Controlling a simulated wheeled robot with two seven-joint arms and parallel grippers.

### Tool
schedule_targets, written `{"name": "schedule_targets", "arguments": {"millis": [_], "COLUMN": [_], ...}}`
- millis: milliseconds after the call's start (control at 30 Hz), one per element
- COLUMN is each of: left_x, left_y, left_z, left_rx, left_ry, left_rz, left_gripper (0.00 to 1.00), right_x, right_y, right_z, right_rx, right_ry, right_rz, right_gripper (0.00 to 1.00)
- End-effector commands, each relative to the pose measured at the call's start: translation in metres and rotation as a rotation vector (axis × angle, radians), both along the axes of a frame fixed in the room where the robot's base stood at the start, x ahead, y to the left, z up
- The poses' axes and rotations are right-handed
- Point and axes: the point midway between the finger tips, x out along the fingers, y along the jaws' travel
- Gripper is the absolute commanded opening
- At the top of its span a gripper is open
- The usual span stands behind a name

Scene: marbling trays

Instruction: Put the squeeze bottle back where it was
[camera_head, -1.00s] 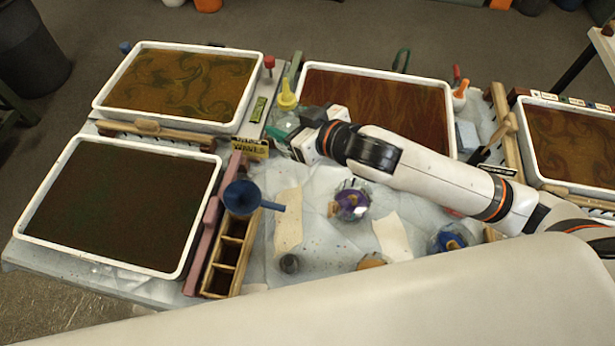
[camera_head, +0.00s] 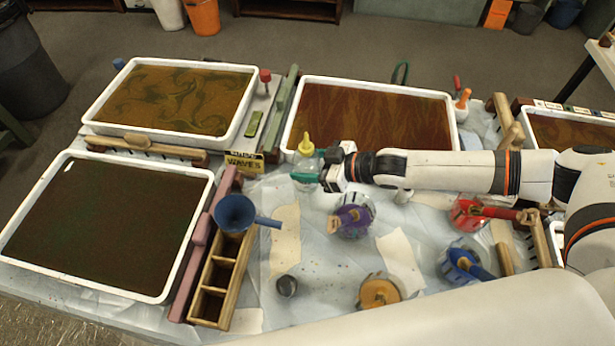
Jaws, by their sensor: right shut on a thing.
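The squeeze bottle (camera_head: 306,161) has a yellow nozzle and a clear body with green liquid low in it. It stands about upright just in front of the middle back tray. My right gripper (camera_head: 317,175) comes in from the right and is shut on the bottle's body, hiding part of it. I cannot tell whether the bottle's base touches the table sheet. A wooden rack (camera_head: 233,278) with several square compartments lies to the lower left, and its visible front compartments look empty. My left gripper is not in view.
A blue funnel (camera_head: 235,212) sits over the rack's far end. A "WAVES" sign (camera_head: 244,163) stands left of the bottle. Jars with purple (camera_head: 352,216), red (camera_head: 466,212), blue (camera_head: 463,262) and orange (camera_head: 379,291) contents stand to the right. White-rimmed trays (camera_head: 208,192) surround the workspace.

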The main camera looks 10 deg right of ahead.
Motion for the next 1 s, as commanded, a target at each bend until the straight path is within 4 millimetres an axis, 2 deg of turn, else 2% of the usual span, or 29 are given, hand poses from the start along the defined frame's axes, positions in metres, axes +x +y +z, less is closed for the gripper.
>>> {"name": "schedule_targets", "arguments": {"millis": [300,700,733,833,1000], "left_x": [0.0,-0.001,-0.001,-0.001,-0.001], "left_y": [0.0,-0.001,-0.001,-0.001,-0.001], "left_z": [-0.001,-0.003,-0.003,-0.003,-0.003], "left_rx": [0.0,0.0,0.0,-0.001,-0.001], "left_ry": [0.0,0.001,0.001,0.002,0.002], "left_rz": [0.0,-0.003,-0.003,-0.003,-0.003], "left_gripper": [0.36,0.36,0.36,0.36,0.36], "right_x": [0.0,0.0,0.0,0.0,0.0], "right_y": [0.001,0.001,0.0,0.0,0.0], "right_z": [-0.037,-0.043,-0.043,-0.043,-0.043], "right_rx": [0.001,0.001,0.001,0.0,0.0], "right_ry": [-0.002,-0.003,-0.002,-0.001,-0.001], "right_rz": [-0.001,0.001,0.0,0.0,0.0], "right_gripper": [0.46,0.46,0.59,0.75,0.77]}}
